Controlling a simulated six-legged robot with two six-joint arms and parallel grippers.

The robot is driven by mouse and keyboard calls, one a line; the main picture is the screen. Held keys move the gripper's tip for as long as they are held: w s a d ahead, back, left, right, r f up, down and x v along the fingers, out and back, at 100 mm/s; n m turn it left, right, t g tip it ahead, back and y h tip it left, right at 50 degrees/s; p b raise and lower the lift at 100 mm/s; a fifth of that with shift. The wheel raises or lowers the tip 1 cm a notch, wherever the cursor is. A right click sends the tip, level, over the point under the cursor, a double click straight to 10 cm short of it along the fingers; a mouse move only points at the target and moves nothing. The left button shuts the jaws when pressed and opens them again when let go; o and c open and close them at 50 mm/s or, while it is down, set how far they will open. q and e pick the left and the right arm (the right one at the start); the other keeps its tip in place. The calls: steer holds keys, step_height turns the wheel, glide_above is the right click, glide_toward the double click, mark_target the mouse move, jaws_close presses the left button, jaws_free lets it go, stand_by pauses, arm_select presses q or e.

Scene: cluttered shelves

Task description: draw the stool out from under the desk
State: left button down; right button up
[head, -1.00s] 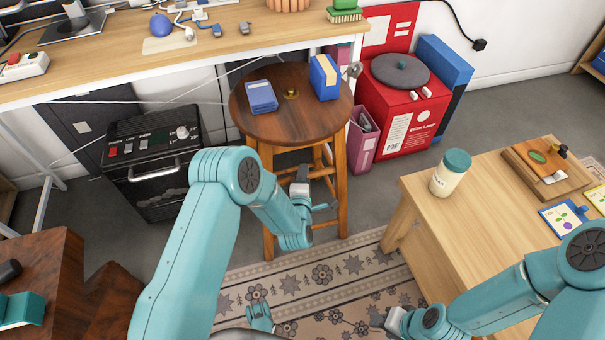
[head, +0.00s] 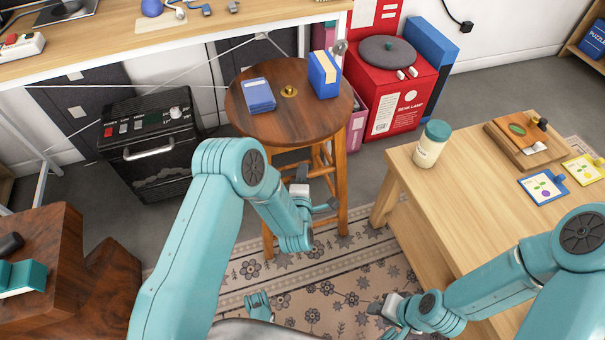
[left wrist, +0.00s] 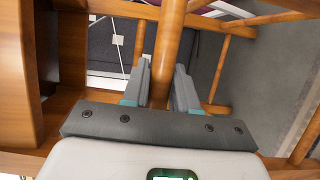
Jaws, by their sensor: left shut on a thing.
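The round wooden stool (head: 290,118) stands upright in front of the desk (head: 250,45), with a narrow gap between its seat and the desk's front edge. On the seat are a blue box-like item (head: 259,95), a small brass piece (head: 289,91) and a blue-and-yellow box (head: 324,75). My left gripper (head: 318,192) is below the seat. The left wrist view shows its fingers (left wrist: 162,88) on either side of a wooden bar of the stool (left wrist: 168,40), shut on it. My right gripper (head: 390,312) hangs low beside the wooden table; its fingers are unclear.
The wooden table (head: 470,165) at right holds a jar (head: 432,143) and a board. A black appliance (head: 150,145) stands left of the stool, a red box (head: 393,95) behind right. A dark wooden piece (head: 45,240) is at near left. Patterned rug (head: 335,275) lies in front.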

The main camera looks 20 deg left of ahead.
stand_by(0.3)
arm_select(q)
steer(key=c, duration=1)
jaws_free()
steer(key=p+v, duration=0.1)
steer(key=v, duration=1.5)
steer(key=shift+s+d+r, duration=0.1)
steer(key=shift+s+r, duration=0.05)
